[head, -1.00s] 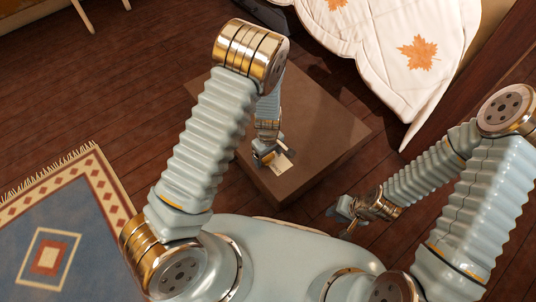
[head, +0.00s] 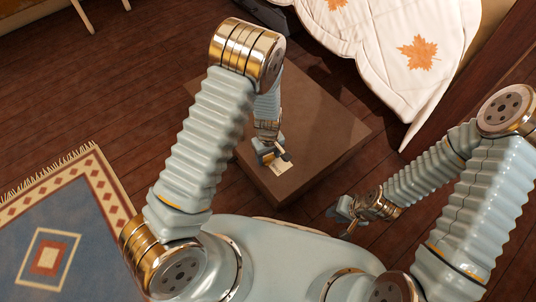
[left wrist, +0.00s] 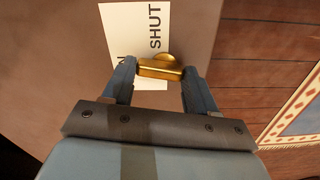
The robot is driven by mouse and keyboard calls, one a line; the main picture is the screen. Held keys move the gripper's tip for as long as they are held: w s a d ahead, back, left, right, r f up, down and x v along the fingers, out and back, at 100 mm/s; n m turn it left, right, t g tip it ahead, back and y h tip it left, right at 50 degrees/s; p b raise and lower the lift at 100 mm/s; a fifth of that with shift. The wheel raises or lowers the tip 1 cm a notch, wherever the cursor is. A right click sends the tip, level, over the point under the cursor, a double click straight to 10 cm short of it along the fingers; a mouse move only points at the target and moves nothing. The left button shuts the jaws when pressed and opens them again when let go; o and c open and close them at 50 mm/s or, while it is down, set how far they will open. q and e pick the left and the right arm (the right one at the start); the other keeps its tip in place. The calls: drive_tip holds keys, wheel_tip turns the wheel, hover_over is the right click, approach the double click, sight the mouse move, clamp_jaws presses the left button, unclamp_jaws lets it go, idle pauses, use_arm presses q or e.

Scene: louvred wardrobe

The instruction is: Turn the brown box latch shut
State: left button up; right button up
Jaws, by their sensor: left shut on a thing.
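The brown box (head: 325,120) stands on the floor in front of me. A pale label (head: 281,167) lies on its top near the front-left edge; in the left wrist view the label (left wrist: 120,30) reads SHUT, with another word partly hidden. The brass latch (left wrist: 160,68) is between the fingertips of my left gripper (left wrist: 160,72), which is shut on its bar beside the label. In the head view my left gripper (head: 271,157) is at the label, and the latch is hard to make out. My right gripper (head: 342,217) is empty, with fingers apart, beside the box's right side.
A bed with a white leaf-patterned quilt (head: 400,45) is behind the box at the upper right. A patterned rug (head: 60,220) lies at the left. Bare wooden floor (head: 110,110) is clear between the rug and the box.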

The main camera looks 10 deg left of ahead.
sight(267, 159)
use_arm(q)
drive_tip(key=m, duration=0.3)
drive_tip(key=shift+m, duration=0.3)
drive_tip(key=m+b, duration=0.1)
drive_tip(key=m, duration=0.3)
drive_tip(key=shift+s+d+m, duration=0.1)
drive_tip(key=shift+m, duration=0.2)
drive_tip(key=m+b, duration=0.1)
drive_tip(key=m, duration=0.3)
drive_tip(key=shift+s, duration=0.1)
drive_tip(key=shift+s+m+b, duration=0.1)
drive_tip(key=shift+m+b, duration=0.2)
drive_tip(key=shift+m, duration=1.4)
drive_tip(key=o, duration=1.1)
drive_tip(key=shift+c, duration=0.2)
wheel_tip(267, 159, up, 14)
drive_tip(key=p, duration=0.2)
drive_tip(key=shift+f, duration=0.15)
